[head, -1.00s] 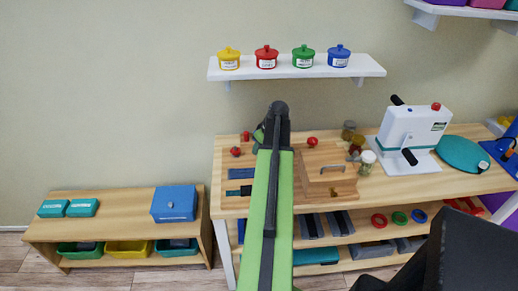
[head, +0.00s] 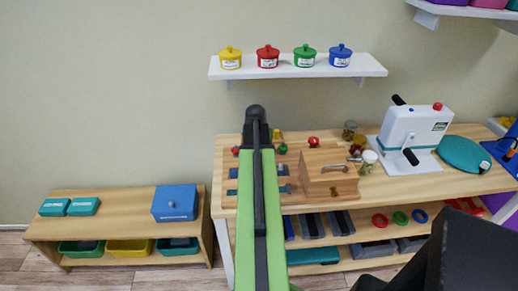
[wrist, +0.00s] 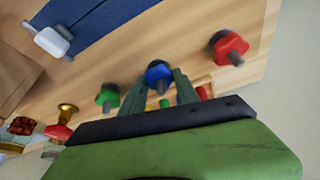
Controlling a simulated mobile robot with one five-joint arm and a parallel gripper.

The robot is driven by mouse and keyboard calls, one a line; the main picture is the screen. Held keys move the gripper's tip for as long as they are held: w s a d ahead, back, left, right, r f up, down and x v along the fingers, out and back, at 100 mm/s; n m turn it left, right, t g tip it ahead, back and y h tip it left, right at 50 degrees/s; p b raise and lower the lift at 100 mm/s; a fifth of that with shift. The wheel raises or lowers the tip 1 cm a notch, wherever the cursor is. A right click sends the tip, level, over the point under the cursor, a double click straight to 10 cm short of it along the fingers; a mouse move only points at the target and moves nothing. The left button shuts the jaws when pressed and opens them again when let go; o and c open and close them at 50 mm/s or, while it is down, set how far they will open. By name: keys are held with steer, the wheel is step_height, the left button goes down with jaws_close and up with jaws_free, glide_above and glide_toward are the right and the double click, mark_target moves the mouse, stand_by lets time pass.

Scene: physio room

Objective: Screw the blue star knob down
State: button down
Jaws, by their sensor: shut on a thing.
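In the wrist view the blue star knob (wrist: 158,72) is between the two fingers of my gripper (wrist: 160,84), which is shut on it. A short grey shank shows at the knob. I cannot tell how far it is screwed in. A red knob (wrist: 230,46) is to the right and a green knob (wrist: 108,96) to the left, both with grey shanks and apart from my fingers. In the head view my arm hides the blue knob and gripper; the red knob (head: 235,150) and green knob (head: 282,148) show either side of my arm.
The knobs are on a wooden bench (head: 400,187). A wooden block with a handle (head: 322,182) stands to the right of my arm. Jars (head: 369,161) and a white machine (head: 414,132) stand farther right. A shelf with lidded pots (head: 290,71) is above.

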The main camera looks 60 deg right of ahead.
steer(key=m+g, duration=0.1)
steer(key=m, duration=0.3)
steer(key=shift+w+d+r+m+g, duration=0.1)
steer(key=shift+d+m+g, duration=0.05)
steer(key=shift+m+g, duration=0.25)
steer(key=m+g, duration=0.1)
steer(key=m, duration=0.2)
steer(key=shift+w+m, duration=0.15)
steer(key=shift+m, duration=0.15)
steer(key=m+g, duration=0.1)
steer(key=m, duration=0.3)
steer(key=shift+d+g+y, duration=0.15)
steer(key=shift+g+y, duration=0.25)
steer(key=shift+m+g+y, duration=0.5)
steer(key=shift+m, duration=1.3)
steer(key=c, duration=0.9)
jaws_free()
